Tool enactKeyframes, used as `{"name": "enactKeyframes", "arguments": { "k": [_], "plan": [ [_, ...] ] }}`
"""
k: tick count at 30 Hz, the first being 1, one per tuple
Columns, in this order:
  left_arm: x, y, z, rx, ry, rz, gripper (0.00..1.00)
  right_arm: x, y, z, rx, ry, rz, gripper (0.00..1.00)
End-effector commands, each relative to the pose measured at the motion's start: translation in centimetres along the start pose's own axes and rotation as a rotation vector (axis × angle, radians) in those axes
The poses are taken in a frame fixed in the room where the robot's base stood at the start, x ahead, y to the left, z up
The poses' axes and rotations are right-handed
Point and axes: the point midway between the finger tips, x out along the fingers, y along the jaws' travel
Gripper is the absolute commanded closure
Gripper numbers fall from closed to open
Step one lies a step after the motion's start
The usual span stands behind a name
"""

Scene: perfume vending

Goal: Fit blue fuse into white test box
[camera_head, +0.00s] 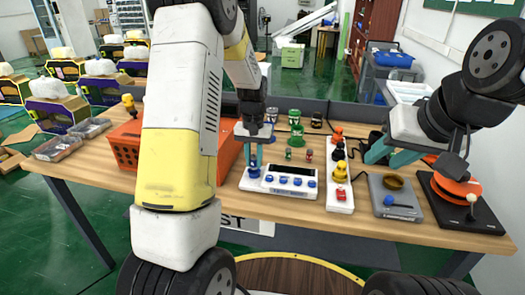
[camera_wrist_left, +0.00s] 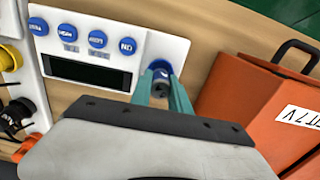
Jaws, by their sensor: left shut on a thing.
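The white test box (camera_head: 262,184) lies on the table in front of my left arm, with a row of blue buttons and a dark display; it also shows in the left wrist view (camera_wrist_left: 112,40). My left gripper (camera_head: 254,155) points down over the box's left end, shut on the blue fuse (camera_head: 254,171). In the left wrist view, the fuse (camera_wrist_left: 160,68) shows between the teal fingertips, over the box's end. The fingers hide part of it, so I cannot tell whether it is seated. My right gripper (camera_head: 388,155) is open and empty above the table's right side.
An orange case (camera_head: 126,150) stands left of the box, close to my left gripper. A white strip (camera_head: 340,196) with red and yellow knobs lies to the right. Beyond it are a grey device (camera_head: 394,208) and an orange disc on a black base. Green jars (camera_head: 295,117) stand behind.

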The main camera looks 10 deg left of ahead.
Motion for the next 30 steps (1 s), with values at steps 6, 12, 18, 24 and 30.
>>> {"name": "enactKeyframes", "arguments": {
  "k": [6, 12, 18, 24, 30],
  "plan": [
    [0.1, 0.0, 0.0, 0.000, 0.000, 0.000, 1.00, 0.0, 0.0, 0.0, 0.000, 0.000, 0.000, 0.64],
    [0.6, 0.0, 0.0, 0.000, 0.000, 0.000, 1.00, 0.0, 0.0, 0.0, 0.000, 0.000, 0.000, 0.64],
    [1.0, 0.0, 0.0, 0.000, -0.001, 0.000, 1.00, 0.0, 0.0, 0.0, 0.000, 0.000, 0.000, 0.64],
    [1.4, 0.0, 0.0, 0.000, -0.001, 0.000, 1.00, 0.0, 0.0, 0.0, 0.000, 0.000, 0.000, 0.64],
    [1.5, 0.0, 0.0, 0.000, 0.000, 0.000, 1.00, 0.0, 0.0, 0.0, 0.000, 0.000, 0.000, 0.64]
  ]
}}
